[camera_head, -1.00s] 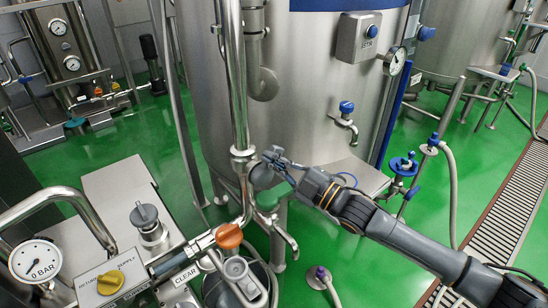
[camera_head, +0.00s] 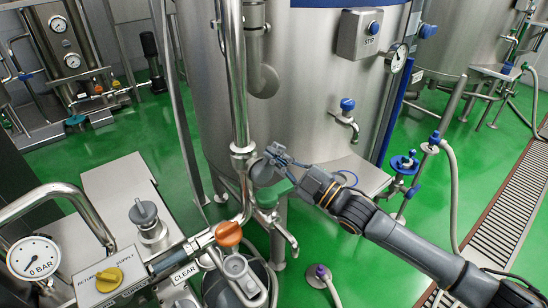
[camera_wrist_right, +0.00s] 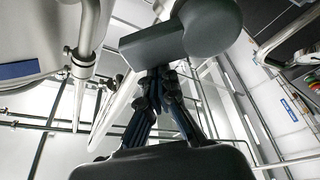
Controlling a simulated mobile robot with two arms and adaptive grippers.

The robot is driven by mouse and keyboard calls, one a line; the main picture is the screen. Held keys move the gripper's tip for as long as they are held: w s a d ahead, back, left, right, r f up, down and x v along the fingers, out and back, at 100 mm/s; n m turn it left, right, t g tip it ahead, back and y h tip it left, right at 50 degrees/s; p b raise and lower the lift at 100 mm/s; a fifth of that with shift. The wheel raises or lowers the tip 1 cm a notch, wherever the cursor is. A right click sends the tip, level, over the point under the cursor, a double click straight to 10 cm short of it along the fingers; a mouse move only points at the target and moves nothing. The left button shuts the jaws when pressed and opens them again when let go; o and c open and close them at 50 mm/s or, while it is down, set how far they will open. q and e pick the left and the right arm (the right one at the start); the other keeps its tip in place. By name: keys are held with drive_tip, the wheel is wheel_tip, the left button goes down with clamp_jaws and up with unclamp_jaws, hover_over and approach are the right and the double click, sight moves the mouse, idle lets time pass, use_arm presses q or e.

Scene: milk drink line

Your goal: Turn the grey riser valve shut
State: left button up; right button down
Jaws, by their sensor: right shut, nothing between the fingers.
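The grey riser valve's handle (camera_head: 262,173) is a rounded dark grey knob beside the lower end of the vertical steel riser pipe (camera_head: 237,90). My right gripper (camera_head: 272,154) is shut and empty at the upper right of this handle. In the right wrist view the grey handle (camera_wrist_right: 211,25) looms large just beyond the closed fingers (camera_wrist_right: 158,88). The fingertips are very close to it; I cannot tell whether they touch. My left gripper is not in view.
A green handle (camera_head: 274,192) sits just below the grey one, and an orange handle (camera_head: 229,233) is lower left. Another grey knob (camera_head: 143,212) stands on the left bench. The big steel tank (camera_head: 310,100) is close behind.

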drive_tip(key=d+f+m+t, duration=0.1)
drive_tip(key=m, duration=0.2)
drive_tip(key=w+m+t+h+b, duration=0.1)
drive_tip(key=m, duration=0.2)
drive_tip(key=w+d+f+m+t+h+b, duration=0.1)
drive_tip(key=m, duration=0.2)
drive_tip(key=shift+d+f+m+t, duration=0.3)
drive_tip(key=shift+f+m+t, duration=0.05)
drive_tip(key=shift+m+t, duration=0.05)
drive_tip(key=shift+w+d+f+m+t+h, duration=0.15)
drive_tip(key=shift+f+m+h, duration=0.1)
drive_tip(key=shift+m, duration=0.45)
drive_tip(key=shift+s+d+f+m+t+h, duration=0.15)
drive_tip(key=shift+m+h, duration=0.1)
drive_tip(key=shift+m, duration=0.45)
drive_tip(key=shift+w+f, duration=0.1)
